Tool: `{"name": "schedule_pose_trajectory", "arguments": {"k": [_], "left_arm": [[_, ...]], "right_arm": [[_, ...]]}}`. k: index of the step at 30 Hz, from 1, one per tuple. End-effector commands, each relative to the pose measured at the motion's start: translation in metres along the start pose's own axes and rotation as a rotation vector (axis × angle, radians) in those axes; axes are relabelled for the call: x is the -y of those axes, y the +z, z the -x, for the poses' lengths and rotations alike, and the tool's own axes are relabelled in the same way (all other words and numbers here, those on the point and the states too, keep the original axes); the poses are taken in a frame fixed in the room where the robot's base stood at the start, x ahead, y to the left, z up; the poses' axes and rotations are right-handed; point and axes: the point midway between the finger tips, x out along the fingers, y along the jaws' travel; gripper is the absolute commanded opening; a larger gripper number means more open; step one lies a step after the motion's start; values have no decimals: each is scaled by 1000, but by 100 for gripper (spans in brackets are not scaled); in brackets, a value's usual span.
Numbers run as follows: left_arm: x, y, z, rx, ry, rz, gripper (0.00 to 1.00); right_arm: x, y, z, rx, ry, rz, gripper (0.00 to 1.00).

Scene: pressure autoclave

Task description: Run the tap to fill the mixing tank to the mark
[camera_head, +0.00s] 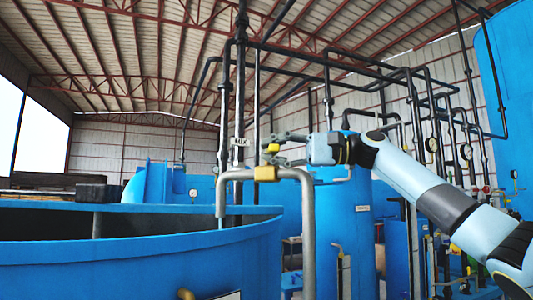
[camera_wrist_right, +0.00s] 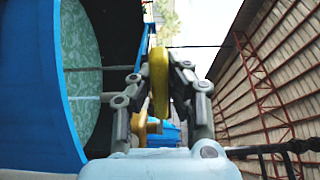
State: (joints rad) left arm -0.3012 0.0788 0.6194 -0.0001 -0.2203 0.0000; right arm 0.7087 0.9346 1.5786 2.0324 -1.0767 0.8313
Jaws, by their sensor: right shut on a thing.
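The mixing tank (camera_head: 130,262) is a wide blue open tank at the left of the head view. Its blue wall (camera_wrist_right: 40,100) and a greenish, rippled liquid surface (camera_wrist_right: 82,80) show in the wrist view. The tap is a grey bent pipe (camera_head: 308,225) whose spout hangs over the tank rim, with a yellow valve body (camera_head: 265,173). My right gripper (camera_head: 278,148) is shut on the yellow tap handle (camera_wrist_right: 158,82), which stands between its fingers. I cannot tell whether water runs from the spout. The fill mark is not discernible. My left gripper is not in view.
A blue cylindrical tank (camera_head: 345,225) stands behind my right arm. Dark pipes and gauges (camera_head: 432,145) crowd the right side. A black box (camera_head: 102,193) shows beyond the tank's far rim.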

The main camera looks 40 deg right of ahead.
Motion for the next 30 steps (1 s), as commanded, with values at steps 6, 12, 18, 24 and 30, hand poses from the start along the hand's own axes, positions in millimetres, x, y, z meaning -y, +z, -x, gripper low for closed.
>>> {"name": "schedule_pose_trajectory", "arguments": {"k": [6, 12, 18, 24, 30], "left_arm": [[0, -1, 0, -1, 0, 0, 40], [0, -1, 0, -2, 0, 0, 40], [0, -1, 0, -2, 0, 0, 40], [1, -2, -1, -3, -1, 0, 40], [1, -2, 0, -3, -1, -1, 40]], "right_arm": [[-2, -2, 6, 68, 3, -5, 0], [-2, -2, 8, 89, 4, -6, 0], [-2, -2, 8, 90, 5, -6, 0], [-2, -2, 8, 89, 5, -5, 20], [-1, -2, 8, 89, 3, -3, 38]]}}
